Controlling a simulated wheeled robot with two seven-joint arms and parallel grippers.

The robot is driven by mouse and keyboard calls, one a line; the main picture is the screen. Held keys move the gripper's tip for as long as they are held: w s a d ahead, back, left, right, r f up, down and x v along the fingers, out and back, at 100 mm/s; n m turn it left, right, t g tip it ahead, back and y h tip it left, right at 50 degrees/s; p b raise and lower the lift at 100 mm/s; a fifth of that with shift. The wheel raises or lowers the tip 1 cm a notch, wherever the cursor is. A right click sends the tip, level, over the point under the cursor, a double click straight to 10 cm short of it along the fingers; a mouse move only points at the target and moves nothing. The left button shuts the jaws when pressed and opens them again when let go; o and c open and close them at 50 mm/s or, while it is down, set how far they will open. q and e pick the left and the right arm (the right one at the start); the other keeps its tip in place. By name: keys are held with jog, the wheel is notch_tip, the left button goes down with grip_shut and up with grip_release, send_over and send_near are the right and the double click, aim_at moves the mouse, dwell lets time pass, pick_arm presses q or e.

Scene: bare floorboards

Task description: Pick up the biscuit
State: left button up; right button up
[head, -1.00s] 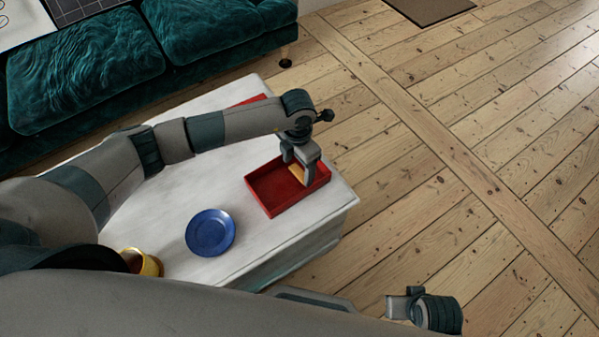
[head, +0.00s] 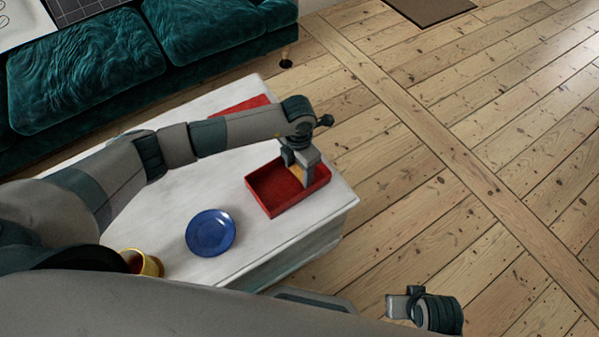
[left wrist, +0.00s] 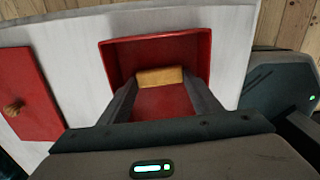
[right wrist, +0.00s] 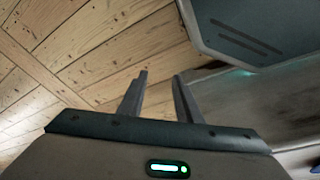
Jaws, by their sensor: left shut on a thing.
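The biscuit (left wrist: 160,77) is a small golden-brown block, seen in the left wrist view between the fingers of my left gripper (left wrist: 160,84). In the head view my left gripper (head: 299,168) points down into the red tray (head: 262,201), shut on the biscuit, which is mostly hidden by the fingers there. The tray's red walls also show in the left wrist view (left wrist: 118,58). Whether the biscuit touches the tray floor I cannot tell. My right gripper (right wrist: 160,75) is open and empty, off the table above the floorboards; it also shows in the head view (head: 400,304).
The tray stands on a white table (head: 180,205) near its right end. A blue plate (head: 211,233) and a yellow cup (head: 151,265) stand nearer me. A flat red thing (head: 243,104) lies at the far side. A teal sofa (head: 85,70) is behind.

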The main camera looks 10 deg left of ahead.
aim_at(301, 175)
pick_arm(q)
jog(key=shift+r, duration=0.1)
jog(key=shift+r, duration=0.5)
jog(key=r, duration=0.3)
jog(key=shift+s+d+r, duration=0.15)
jog(key=shift+d+r, duration=0.05)
jog(key=shift+d, duration=0.2)
jog(key=s+d+r, duration=0.5)
jog(key=d+r, duration=0.1)
jog(key=d, duration=0.3)
jog(key=shift+s+d+r, duration=0.15)
jog(key=shift+s+r, duration=0.05)
pick_arm(e)
jog(key=shift+s+r, duration=0.25)
jog(key=shift+r, duration=0.45)
